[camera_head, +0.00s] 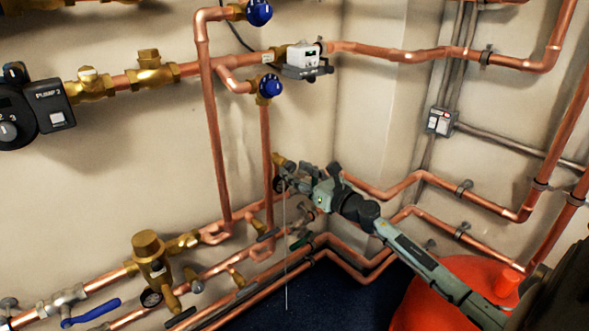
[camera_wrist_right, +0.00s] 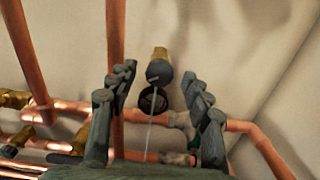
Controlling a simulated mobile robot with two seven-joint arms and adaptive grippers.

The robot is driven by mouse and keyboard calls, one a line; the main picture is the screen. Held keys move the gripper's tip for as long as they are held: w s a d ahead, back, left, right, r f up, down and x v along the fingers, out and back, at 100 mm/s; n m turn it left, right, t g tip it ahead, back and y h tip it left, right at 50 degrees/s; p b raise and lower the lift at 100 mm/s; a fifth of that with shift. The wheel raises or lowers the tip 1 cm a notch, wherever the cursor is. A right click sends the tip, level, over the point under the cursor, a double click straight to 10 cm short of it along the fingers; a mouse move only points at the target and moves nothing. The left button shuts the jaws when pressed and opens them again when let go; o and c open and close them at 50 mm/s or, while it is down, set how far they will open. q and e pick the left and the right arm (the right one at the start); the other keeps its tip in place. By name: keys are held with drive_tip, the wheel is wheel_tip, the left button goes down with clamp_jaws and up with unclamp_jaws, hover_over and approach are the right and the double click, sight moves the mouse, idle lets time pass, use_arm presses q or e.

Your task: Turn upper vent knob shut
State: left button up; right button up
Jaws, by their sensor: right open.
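A small grey slotted knob (camera_wrist_right: 158,74) on a brass fitting (camera_wrist_right: 160,53) shows in the right wrist view; I take it to be the upper vent knob. A round black part (camera_wrist_right: 152,99) sits just below it, and a thin pale line hangs down from there. My right gripper (camera_wrist_right: 160,86) is open, with one finger on each side of the knob and visible gaps to both. In the head view, my right gripper (camera_head: 291,179) is at the brass fitting (camera_head: 279,160) near the corner, partly hiding the knob. My left gripper is not in view.
Copper pipes run around the fitting, with a vertical pipe (camera_head: 266,140) close to its left. Two blue knobs (camera_head: 259,12) (camera_head: 270,87) are above. A blue lever (camera_head: 91,312) is at lower left, and a red vessel (camera_head: 450,290) stands under my right arm.

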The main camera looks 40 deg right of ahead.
drive_tip(key=shift+w, duration=0.5)
drive_tip(key=shift+c, duration=0.4)
drive_tip(key=shift+c, duration=1.2)
clamp_jaws()
